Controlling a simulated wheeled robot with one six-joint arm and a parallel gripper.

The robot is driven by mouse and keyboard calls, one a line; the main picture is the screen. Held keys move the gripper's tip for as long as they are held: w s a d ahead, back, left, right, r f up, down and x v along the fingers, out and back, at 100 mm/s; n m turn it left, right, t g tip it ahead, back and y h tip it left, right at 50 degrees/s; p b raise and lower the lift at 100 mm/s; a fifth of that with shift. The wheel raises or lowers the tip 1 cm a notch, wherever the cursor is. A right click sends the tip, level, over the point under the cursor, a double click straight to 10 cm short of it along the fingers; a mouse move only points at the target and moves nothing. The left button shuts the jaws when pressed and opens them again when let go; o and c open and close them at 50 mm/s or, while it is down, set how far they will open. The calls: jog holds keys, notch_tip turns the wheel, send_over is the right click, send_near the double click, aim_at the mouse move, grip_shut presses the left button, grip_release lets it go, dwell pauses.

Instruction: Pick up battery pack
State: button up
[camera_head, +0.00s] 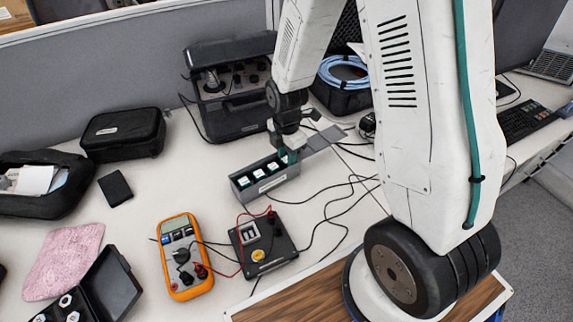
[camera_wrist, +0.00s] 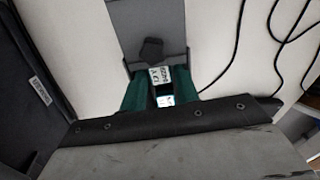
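A grey rack (camera_head: 266,188) stands on the table in the head view, holding a row of small battery packs (camera_head: 258,174) with pale tops. My gripper (camera_head: 289,156) points down at the rack's right end. In the wrist view, its two green fingers (camera_wrist: 163,92) stand on either side of a battery pack with a white printed label (camera_wrist: 160,75). The fingers look close against its sides, but I cannot tell whether they are clamped on it. The pack's lower part is hidden.
A black box with knobs (camera_head: 230,85) stands behind the rack. An orange multimeter (camera_head: 184,255) and a black device with a yellow button (camera_head: 262,245) lie in front. Loose black cables run to the right. Free white table lies left of the rack.

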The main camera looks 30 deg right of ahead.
jog(key=shift+f, duration=0.2)
jog(key=c, duration=0.7)
jog(key=shift+o, duration=0.2)
